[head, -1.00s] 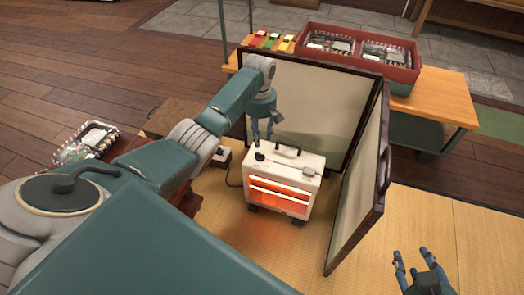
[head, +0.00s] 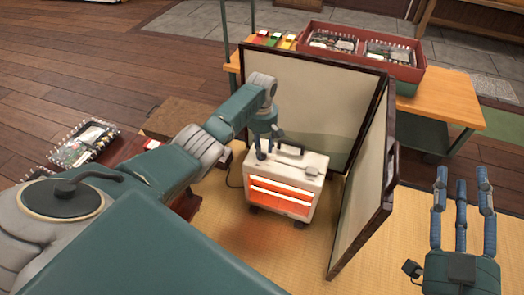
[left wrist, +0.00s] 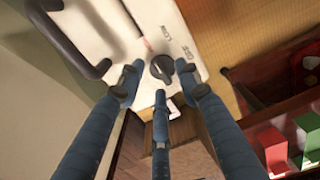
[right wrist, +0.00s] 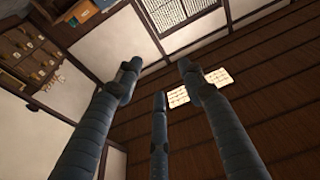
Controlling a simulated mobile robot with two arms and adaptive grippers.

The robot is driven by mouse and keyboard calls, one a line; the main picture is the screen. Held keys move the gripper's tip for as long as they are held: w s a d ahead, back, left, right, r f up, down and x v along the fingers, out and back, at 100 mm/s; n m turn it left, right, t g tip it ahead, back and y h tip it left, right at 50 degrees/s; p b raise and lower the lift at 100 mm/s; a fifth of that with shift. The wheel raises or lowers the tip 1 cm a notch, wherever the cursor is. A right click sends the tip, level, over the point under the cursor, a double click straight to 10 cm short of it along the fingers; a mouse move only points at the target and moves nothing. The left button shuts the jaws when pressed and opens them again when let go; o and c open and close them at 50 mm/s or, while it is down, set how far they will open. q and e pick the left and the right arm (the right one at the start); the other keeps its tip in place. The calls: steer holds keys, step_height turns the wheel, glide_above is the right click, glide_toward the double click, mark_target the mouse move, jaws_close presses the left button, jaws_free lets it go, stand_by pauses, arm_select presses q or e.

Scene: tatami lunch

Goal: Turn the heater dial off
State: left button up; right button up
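The white heater (head: 312,172) stands on the tatami with its front bars glowing orange. Its black dial (left wrist: 161,68) is on the top panel in the left wrist view, beside the printed words OFF and LOW. My left gripper (head: 264,152) points down over that corner of the heater. In the left wrist view its blue fingers (left wrist: 157,84) are spread around the dial, with gaps showing between them and the knob. Whether any finger touches it, I cannot tell. My right gripper (head: 462,185) is open and empty at the right, fingers upward.
A dark-framed folding screen (head: 315,98) stands behind and to the right of the heater, close to it. The heater's black carry handle (left wrist: 66,40) is beside the dial. A wooden table (head: 450,100) with red trays (head: 415,68) is behind the screen. Tatami in front is clear.

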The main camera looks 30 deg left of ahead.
arm_select(q)
steer(key=shift+f, duration=0.4)
arm_select(e)
steer(key=shift+s+r+t, duration=0.15)
steer(key=shift+r+t, duration=0.15)
steer(key=shift+r, duration=0.35)
steer(key=shift+s+r+t, duration=0.15)
steer(key=shift+r+t, duration=0.15)
steer(key=shift+r, duration=0.3)
arm_select(q)
jaws_close()
arm_select(e)
steer(key=shift+f, duration=0.1)
